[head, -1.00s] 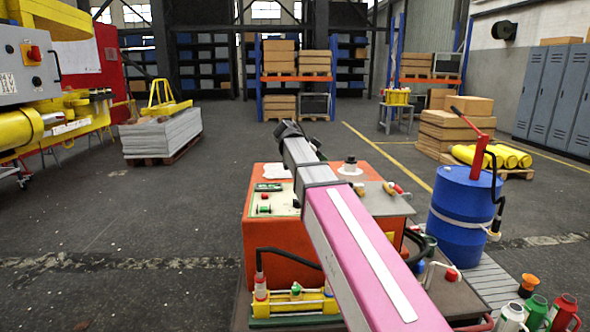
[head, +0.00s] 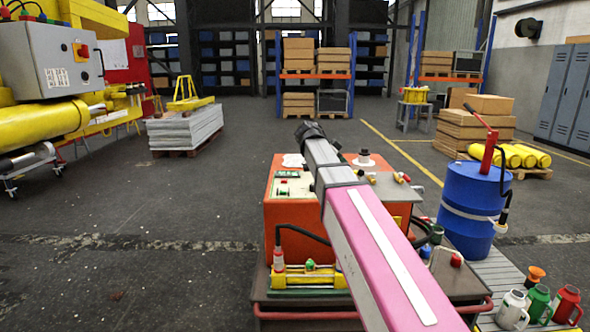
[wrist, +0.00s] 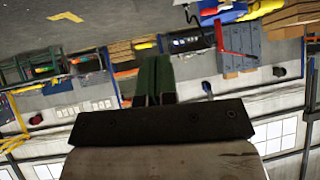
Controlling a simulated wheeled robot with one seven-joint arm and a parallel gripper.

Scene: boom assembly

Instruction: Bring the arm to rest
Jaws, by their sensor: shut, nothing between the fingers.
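My arm stretches forward in the head view, with a pink link in front and a grey link beyond it. My gripper is at the far dark end of the arm (head: 310,130), above the back part of the orange machine, too small there to make out the fingers. In the wrist view the two dark green fingers of my gripper (wrist: 153,80) lie side by side, closed together and empty. The wrist view looks out over the hall with the picture upside down.
The orange machine (head: 290,225) stands on a cart below my arm. A blue barrel (head: 466,200) with a red pump stands to its right, near several flasks (head: 538,305). A grey control box (head: 58,62) and yellow boom are at left. Open floor (head: 130,215) lies left of the cart.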

